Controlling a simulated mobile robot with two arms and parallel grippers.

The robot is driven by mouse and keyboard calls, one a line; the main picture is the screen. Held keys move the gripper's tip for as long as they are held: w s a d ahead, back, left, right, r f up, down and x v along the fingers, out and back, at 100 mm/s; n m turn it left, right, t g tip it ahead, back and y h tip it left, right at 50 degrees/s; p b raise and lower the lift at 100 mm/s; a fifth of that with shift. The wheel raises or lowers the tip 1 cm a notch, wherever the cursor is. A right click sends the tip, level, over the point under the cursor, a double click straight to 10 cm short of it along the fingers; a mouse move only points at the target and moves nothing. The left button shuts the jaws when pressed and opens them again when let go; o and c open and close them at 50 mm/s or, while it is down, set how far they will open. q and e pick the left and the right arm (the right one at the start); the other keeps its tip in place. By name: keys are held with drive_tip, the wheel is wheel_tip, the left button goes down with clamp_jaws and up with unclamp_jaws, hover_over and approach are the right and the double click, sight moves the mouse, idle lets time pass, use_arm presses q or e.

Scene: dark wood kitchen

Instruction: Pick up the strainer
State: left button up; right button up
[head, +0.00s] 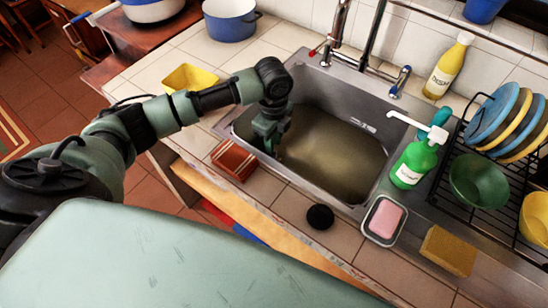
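My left arm comes in from the left, and its gripper (272,145) points down into the left end of the metal sink (372,190). The sink holds murky brownish water. The gripper's fingertips are low near the water, and I cannot tell if they are open or shut or hold anything. I see no clear strainer in the sink; the murky water and my gripper hide part of it. A small round black object (320,217) lies on the tiled counter in front of the sink, and I cannot tell if it is the strainer. My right gripper is not in view.
A faucet (335,40) stands behind the sink. A red-brown item (233,160) and a yellow container (190,78) lie left of it. To the right are a green soap bottle (416,160), pink soap in a dish (384,221), a sponge (447,250) and a dish rack (490,200).

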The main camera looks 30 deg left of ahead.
sight(274, 155)
use_arm(q)
wheel_tip(274, 155, down, 5)
drive_tip(key=shift+w+f+p, duration=0.1)
drive_tip(key=shift+f+p, duration=0.05)
drive_tip(key=shift+p, duration=0.15)
clamp_jaws()
